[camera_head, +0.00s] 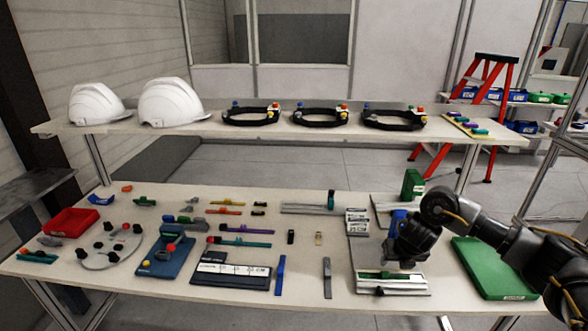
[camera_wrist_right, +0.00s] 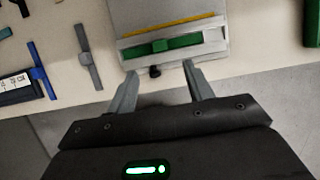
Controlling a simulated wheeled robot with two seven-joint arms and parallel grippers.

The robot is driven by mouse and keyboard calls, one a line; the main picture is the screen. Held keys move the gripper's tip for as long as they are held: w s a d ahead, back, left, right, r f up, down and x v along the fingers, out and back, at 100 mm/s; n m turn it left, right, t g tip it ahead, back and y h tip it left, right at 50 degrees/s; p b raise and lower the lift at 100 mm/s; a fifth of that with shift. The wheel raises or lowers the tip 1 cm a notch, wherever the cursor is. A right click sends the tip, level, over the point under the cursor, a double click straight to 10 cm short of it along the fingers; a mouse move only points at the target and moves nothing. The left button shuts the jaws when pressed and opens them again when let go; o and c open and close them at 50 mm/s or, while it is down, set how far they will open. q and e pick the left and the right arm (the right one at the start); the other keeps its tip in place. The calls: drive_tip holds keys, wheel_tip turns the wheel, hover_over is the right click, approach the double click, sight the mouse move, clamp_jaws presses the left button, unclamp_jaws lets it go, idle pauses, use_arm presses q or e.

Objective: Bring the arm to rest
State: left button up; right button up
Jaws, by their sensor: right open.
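My right gripper (camera_wrist_right: 160,90) is open, with nothing between its two grey fingers in the right wrist view. In the head view the right arm comes in from the right, and its dark wrist and gripper (camera_head: 406,262) are over the front right of the table (camera_head: 320,290). A grey fixture with a green slider (camera_wrist_right: 170,43) lies just beyond the fingertips in the wrist view. The same fixture (camera_head: 405,287) shows below the gripper in the head view. I cannot tell the exact gap between them. My left gripper is not in view.
Tools and trays cover the table's left. A raised shelf (camera_head: 250,128) holds white helmets (camera_head: 172,102) and black headbands (camera_head: 320,117).

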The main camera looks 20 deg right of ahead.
drive_tip(key=s+a+f+m+t+y, duration=0.15)
drive_tip(key=a+f, duration=0.25)
drive_tip(key=a, duration=0.6)
drive_tip(key=s+a+f+m+t+y, duration=0.1)
drive_tip(key=a+f+m+y, duration=0.15)
drive_tip(key=a, duration=0.65)
drive_tip(key=s+a+f+m, duration=0.1)
drive_tip(key=s+a+m, duration=0.7)
drive_tip(key=m, duration=0.1)
drive_tip(key=s+d+f+m+g+h, duration=0.15)
drive_tip(key=s+d+m, duration=0.25)
drive_tip(key=s+m, duration=0.5)
drive_tip(key=s+d+f+m+g+h, duration=0.1)
drive_tip(key=s+d+m+g, duration=0.15)
drive_tip(key=s+m, duration=0.7)
drive_tip(key=s+f+n+b, duration=0.1)
drive_tip(key=s+f+n, duration=0.15)
drive_tip(key=f, duration=2.55)
drive_tip(key=s+d+f+g, duration=0.1)
drive_tip(key=s+d+f, duration=0.1)
drive_tip(key=s+f, duration=0.6)
drive_tip(key=s+d+f+g, duration=0.1)
drive_tip(key=s+f, duration=0.7)
drive_tip(key=s, duration=0.1)
drive_tip(key=shift+d+m+b, duration=0.35)
drive_tip(key=shift+d+m, duration=0.05)
